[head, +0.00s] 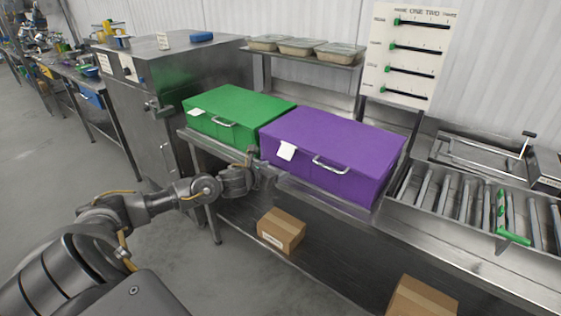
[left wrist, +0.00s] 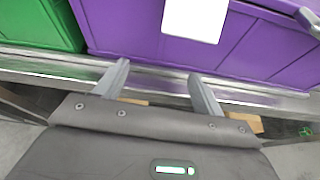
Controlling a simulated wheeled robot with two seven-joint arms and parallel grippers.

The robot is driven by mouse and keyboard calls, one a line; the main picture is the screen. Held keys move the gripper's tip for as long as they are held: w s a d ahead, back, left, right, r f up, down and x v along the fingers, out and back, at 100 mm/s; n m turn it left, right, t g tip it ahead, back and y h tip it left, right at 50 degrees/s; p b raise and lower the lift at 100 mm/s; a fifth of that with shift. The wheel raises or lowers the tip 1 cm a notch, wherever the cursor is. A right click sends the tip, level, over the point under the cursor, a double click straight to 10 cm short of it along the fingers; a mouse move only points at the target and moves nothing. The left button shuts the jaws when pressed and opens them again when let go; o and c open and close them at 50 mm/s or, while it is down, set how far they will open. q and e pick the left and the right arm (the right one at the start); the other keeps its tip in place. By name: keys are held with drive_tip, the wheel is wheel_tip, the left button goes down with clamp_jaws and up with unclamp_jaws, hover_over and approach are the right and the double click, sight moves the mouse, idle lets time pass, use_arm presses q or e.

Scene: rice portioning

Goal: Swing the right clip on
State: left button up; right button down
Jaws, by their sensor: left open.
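A purple box (head: 335,142) with a silver handle (head: 331,168) and a white tag (head: 287,151) on its front sits on the steel counter. A green box (head: 238,114) with a silver handle (head: 222,122) stands left of it. I cannot make out for sure which part is the right clip. My left gripper (head: 264,172) is in front of the purple box's left lower corner, near the counter edge. In the left wrist view its fingers (left wrist: 158,74) are apart and empty, below the purple front (left wrist: 130,25) and the white tag (left wrist: 195,17). My right gripper is not in view.
A roller tray (head: 470,205) with a green piece (head: 513,237) lies on the right of the counter. A steel cabinet (head: 165,90) stands at the left. Cardboard boxes (head: 281,231) sit on the lower shelf. Filled trays (head: 300,47) stand on the upper shelf.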

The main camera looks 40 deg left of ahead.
sight(286, 156)
use_arm(q)
drive_tip(key=shift+s+d+r+p, duration=1.7)
drive_tip(key=shift+s+r, duration=1.1)
drive_tip(key=shift+r, duration=1.2)
drive_tip(key=shift+t, duration=0.4)
drive_tip(key=b+x, duration=0.1)
drive_tip(key=x, duration=0.6)
drive_tip(key=shift+a+f, duration=0.15)
drive_tip(key=shift+f, duration=0.1)
drive_tip(key=shift+w+b, duration=0.4)
drive_tip(key=shift+w, duration=0.2)
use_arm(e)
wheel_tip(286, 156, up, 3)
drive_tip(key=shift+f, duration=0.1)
use_arm(q)
drive_tip(key=c, duration=0.6)
